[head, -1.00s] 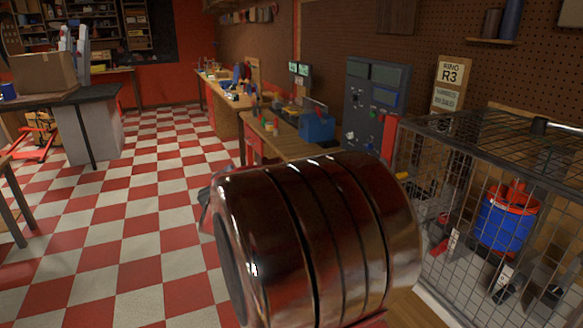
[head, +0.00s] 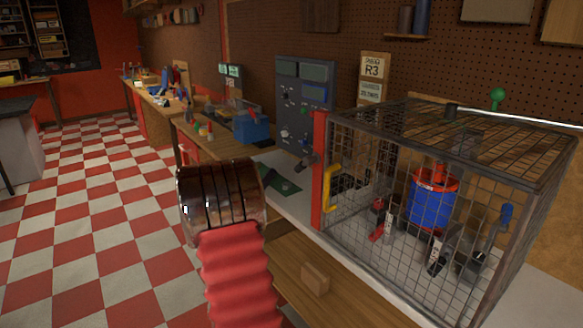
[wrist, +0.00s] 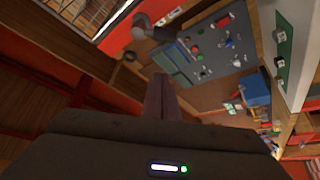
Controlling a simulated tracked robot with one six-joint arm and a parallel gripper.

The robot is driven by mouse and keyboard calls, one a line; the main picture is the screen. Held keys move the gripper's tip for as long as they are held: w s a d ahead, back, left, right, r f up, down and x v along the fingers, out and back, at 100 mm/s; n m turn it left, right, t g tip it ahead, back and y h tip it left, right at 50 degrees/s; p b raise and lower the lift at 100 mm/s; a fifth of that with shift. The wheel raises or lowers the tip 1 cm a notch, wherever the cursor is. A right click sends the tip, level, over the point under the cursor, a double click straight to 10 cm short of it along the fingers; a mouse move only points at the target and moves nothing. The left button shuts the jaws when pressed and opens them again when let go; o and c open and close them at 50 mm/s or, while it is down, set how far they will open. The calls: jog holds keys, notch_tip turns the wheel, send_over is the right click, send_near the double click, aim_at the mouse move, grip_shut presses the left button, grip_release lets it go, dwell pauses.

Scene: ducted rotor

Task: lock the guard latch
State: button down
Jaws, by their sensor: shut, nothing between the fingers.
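The guard is a wire-mesh cage (head: 385,130) on the bench at right in the head view. A red post (head: 319,170) with a yellow handle (head: 331,187) stands at its near-left edge. A small dark fitting (head: 305,162) sits beside the post; I cannot tell if it is the latch. A blue-and-red cylinder (head: 432,200) stands inside the cage. My gripper (wrist: 160,82) shows in the wrist view, its fingers together and empty, pointing towards the control panel side. In the head view my arm hides it. Part of the mesh (wrist: 106,14) shows at the wrist view's top left.
A grey control panel (head: 304,102) stands behind the bench, left of the cage; it also fills the wrist view's upper right (wrist: 215,45). A blue box (head: 254,127) sits on the bench further left. A wooden block (head: 315,278) lies in front. The checkered floor (head: 90,230) at left is clear.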

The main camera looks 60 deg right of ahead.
aim_at(302, 166)
jog(key=w+x, duration=0.1)
jog(key=x, duration=0.9)
jog(key=shift+s+a+f, duration=0.15)
jog(key=shift+s+f, duration=0.6)
jog(key=shift+s, duration=0.15)
jog(key=shift+s+a+f, duration=0.1)
jog(key=shift+s+f, duration=0.65)
jog(key=shift+s, duration=0.15)
